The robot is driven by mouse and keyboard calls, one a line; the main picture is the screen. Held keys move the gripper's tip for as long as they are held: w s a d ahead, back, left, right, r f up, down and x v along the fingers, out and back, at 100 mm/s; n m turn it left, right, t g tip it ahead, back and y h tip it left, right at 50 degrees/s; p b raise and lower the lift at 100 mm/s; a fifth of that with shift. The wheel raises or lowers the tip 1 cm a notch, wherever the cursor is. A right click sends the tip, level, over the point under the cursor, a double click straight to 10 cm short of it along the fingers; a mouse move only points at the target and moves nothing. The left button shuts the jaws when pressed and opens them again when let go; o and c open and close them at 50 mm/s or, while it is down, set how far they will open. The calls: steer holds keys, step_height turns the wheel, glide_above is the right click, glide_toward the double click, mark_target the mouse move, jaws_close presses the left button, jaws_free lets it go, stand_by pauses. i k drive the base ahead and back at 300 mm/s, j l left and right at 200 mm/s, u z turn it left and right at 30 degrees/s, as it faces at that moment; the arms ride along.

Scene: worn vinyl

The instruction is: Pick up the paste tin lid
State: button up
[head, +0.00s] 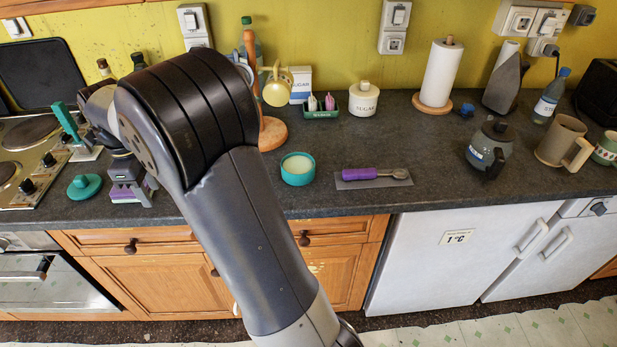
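The paste tin lid (84,187) appears to be the round teal lid with a raised knob lying on the dark worktop at the left, near the hob. The open teal paste tin (298,169), with cream-coloured contents, stands on the worktop right of my arm. My gripper (130,193) is low over the worktop just right of the lid, with a visible gap between them. It is grey with purple parts. The view does not show clearly whether its fingers are apart.
A teal-handled tool (65,121) stands behind the lid by the hob (22,165). A purple-handled tool (372,175) lies right of the tin. The worktop's front middle is clear.

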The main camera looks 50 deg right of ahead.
mark_target(83, 186)
steer(key=z, duration=1.35)
steer(key=i+j+z, duration=0.35)
steer(key=j+z, duration=0.15)
steer(key=j, duration=0.2)
steer(key=k+u, duration=0.55)
steer(key=i+u, duration=0.1)
steer(key=u, duration=0.3)
steer(key=i+l+u, duration=0.1)
steer(key=u, duration=0.25)
steer(key=i+l+u, duration=0.1)
steer(key=u, duration=0.3)
steer(key=i+l+u, duration=0.1)
steer(key=u, duration=0.3)
steer(key=l, duration=0.2)
steer(key=i+j, duration=0.35)
steer(key=j, duration=0.15)
steer(key=i+j, duration=0.75)
steer(key=j, duration=0.25)
steer(key=i+j, duration=0.35)
steer(key=j+z, duration=0.05)
steer(key=j, duration=0.05)
